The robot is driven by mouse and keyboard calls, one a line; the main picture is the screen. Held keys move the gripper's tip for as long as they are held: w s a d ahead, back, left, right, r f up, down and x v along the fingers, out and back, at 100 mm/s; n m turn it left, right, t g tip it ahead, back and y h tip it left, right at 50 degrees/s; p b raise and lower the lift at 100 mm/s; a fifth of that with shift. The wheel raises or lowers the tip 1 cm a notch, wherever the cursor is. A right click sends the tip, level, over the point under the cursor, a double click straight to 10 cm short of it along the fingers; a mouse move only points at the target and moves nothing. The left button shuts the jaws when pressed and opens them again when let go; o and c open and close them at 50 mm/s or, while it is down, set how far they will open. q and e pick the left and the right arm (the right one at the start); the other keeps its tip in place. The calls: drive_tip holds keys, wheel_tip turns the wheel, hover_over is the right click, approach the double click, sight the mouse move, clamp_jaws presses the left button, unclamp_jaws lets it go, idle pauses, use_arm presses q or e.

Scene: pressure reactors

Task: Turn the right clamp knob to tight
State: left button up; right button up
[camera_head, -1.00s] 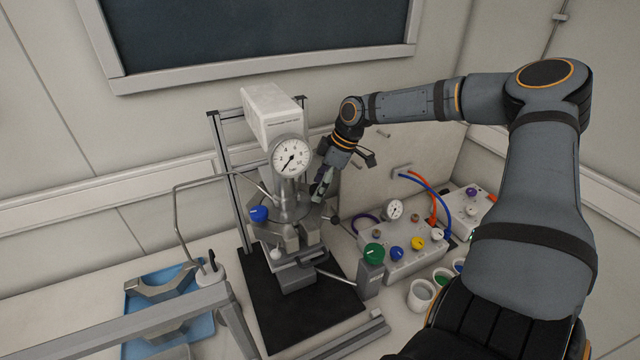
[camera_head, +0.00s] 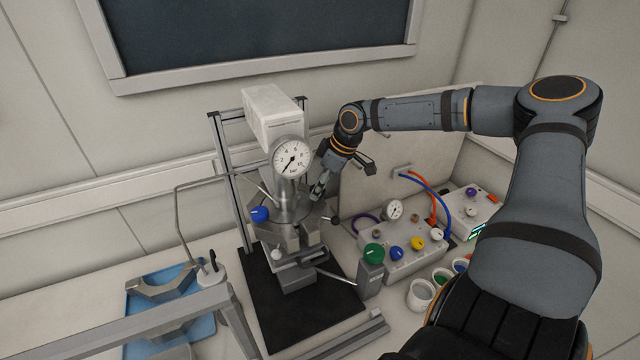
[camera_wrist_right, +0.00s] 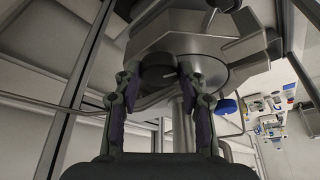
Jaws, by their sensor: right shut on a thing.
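The reactor (camera_head: 292,205) stands on a black mat, with a pressure gauge (camera_head: 291,157) on its front. My right gripper (camera_head: 317,192) is at the reactor's right side, level with the clamp ring. In the right wrist view the fingers (camera_wrist_right: 158,76) are shut on a dark round knob (camera_wrist_right: 157,74) under the metal clamp; I take this as the right clamp knob. In the head view the gripper hides that knob. A blue knob (camera_head: 259,214) sits on the reactor's left side and also shows in the right wrist view (camera_wrist_right: 228,106). My left gripper is not in view.
A control box (camera_head: 410,258) with several coloured knobs stands right of the reactor. A blue tray (camera_head: 200,327) lies at left. A metal frame (camera_head: 228,170) stands behind the reactor.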

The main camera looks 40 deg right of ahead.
drive_tip(key=shift+a+m+h, duration=0.1)
drive_tip(key=shift+m+h, duration=0.2)
drive_tip(key=shift+m, duration=0.6)
drive_tip(key=shift+m+h, duration=0.3)
drive_tip(key=shift+m, duration=0.6)
drive_tip(key=shift+a+m+t+h+b, duration=0.15)
drive_tip(key=shift+m+h+b, duration=0.35)
drive_tip(key=shift+m, duration=0.45)
drive_tip(key=shift+d+m+t+h+b, duration=0.15)
drive_tip(key=shift+m+h+b, duration=0.15)
drive_tip(key=shift+m+b, duration=0.45)
drive_tip(key=shift+a+m, duration=0.15)
drive_tip(key=shift+m, duration=0.35)
drive_tip(key=o, duration=1.2)
drive_tip(key=shift+c, duration=0.2)
drive_tip(key=v, duration=0.7)
drive_tip(key=shift+r, duration=0.3)
drive_tip(key=shift+s, duration=0.1)
